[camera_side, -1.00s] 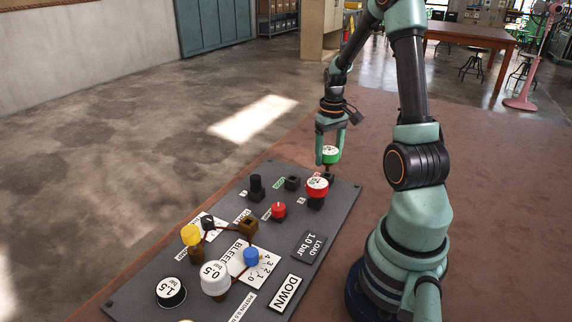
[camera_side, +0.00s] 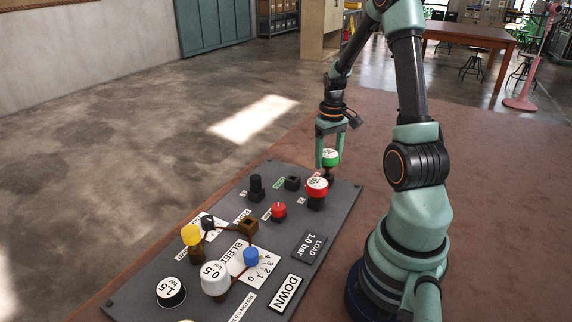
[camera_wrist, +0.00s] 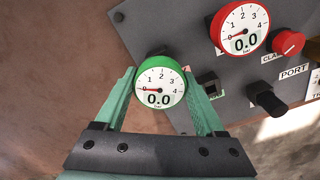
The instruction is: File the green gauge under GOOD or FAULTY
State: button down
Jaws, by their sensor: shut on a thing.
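The green gauge (camera_side: 330,158) is a round white dial with a green rim; in the wrist view (camera_wrist: 159,88) its display reads 0.0 bar. My gripper (camera_side: 329,160) is shut on it, a finger on each side, at the panel's far right corner. A dark stem shows under the gauge; whether its foot touches the panel I cannot tell. A small black square socket (camera_side: 292,183) sits to its left beside a green label (camera_side: 279,183); it also shows in the wrist view (camera_wrist: 210,84). The label lettering is too small to read.
A red-rimmed gauge (camera_side: 317,183), reading 0.0 in the wrist view (camera_wrist: 240,28), stands close by on the grey panel (camera_side: 345,200). A red knob (camera_side: 278,210), black knob (camera_side: 256,187), yellow knob (camera_side: 191,235) and white gauge (camera_side: 214,276) also rise from the panel.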

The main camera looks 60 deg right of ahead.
aim_at(329, 153)
jog(key=shift+f, duration=0.2)
jog(key=shift+f, duration=0.95)
grip_release()
jog(key=shift+r, duration=2.5)
jog(key=shift+r, duration=0.1)
notch_tip(329, 153, up, 12)
